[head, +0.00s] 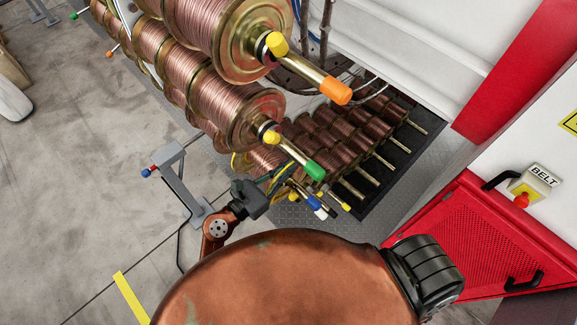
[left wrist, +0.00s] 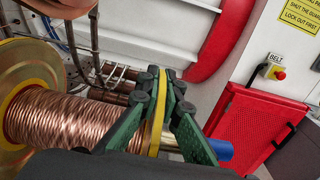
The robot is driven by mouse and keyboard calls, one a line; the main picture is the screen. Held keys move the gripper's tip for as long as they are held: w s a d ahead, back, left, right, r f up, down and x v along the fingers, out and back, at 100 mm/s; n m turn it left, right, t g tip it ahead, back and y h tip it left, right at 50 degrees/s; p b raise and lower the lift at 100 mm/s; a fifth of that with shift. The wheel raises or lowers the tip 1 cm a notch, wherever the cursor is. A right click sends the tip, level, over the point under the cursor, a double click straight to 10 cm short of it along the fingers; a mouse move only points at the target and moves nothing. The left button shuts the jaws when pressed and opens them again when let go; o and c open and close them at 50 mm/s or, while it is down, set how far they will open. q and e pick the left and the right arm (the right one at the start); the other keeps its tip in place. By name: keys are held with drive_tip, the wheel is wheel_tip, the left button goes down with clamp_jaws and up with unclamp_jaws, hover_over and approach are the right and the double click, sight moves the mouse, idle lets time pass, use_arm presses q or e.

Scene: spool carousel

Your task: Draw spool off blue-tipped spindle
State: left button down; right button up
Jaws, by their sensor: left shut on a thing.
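My left gripper (head: 277,180) reaches in at the lower end of the spool rack in the head view. In the left wrist view its green fingers (left wrist: 157,100) are shut on the thin yellow-edged outer flange of a copper-wound spool (left wrist: 75,112), one finger on each side. The blue tip (left wrist: 217,150) of the spindle shows beyond the fingers, to the right. In the head view the blue tip (head: 318,205) shows just right of the gripper. The spool is around the spindle's line, but the fingers hide most of the spindle there. My right gripper is not in view.
Spools on green-tipped (head: 314,169) and orange-tipped (head: 335,90) spindles hang above the gripper. More spools (head: 335,128) stand on a dark rack to the right. A grey stand (head: 180,185) is at left on the floor. A red guard (head: 480,235) is at right.

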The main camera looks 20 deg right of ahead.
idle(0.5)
use_arm(q)
drive_tip(key=shift+r, duration=0.25)
drive_tip(key=shift+s+d+r+p, duration=0.1)
drive_tip(key=shift+s+d+p, duration=0.45)
drive_tip(key=shift+s, duration=0.85)
drive_tip(key=shift+s+d+p, duration=0.4)
drive_tip(key=shift+s+d, duration=0.2)
drive_tip(key=shift+s, duration=0.75)
drive_tip(key=shift+s+d+r+p, duration=0.1)
drive_tip(key=shift+s+d+p, duration=0.45)
drive_tip(key=shift+s, duration=0.85)
